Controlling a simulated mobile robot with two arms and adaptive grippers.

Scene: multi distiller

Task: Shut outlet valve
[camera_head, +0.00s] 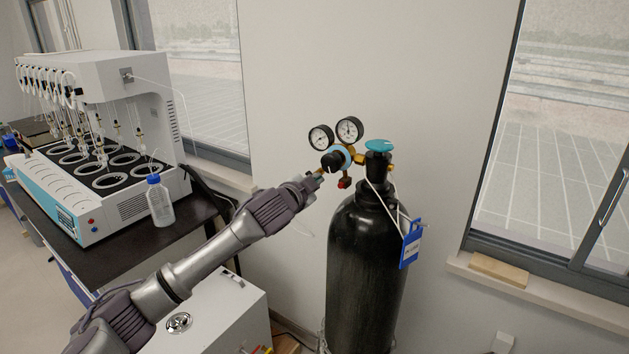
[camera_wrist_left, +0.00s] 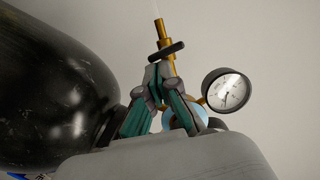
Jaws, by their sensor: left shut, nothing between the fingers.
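The gas regulator sits on top of the black cylinder (camera_head: 368,265), with a black knob (camera_head: 335,159) on its front and two round gauges (camera_head: 349,130) above. A brass outlet fitting points toward my left gripper. My left gripper (camera_head: 318,178) is shut and empty, its tips close to the regulator's lower left side. In the left wrist view, my fingertips (camera_wrist_left: 158,74) meet just below a small black disc valve (camera_wrist_left: 166,51) on a brass stem (camera_wrist_left: 161,30). I cannot tell whether they touch it. My right gripper is not in view.
A teal handwheel (camera_head: 379,145) tops the cylinder, and a blue tag (camera_head: 411,245) hangs from it. The distiller (camera_head: 140,110) and a blue-capped bottle (camera_head: 159,202) stand on the dark bench at left. A white cabinet (camera_head: 215,310) is below my arm.

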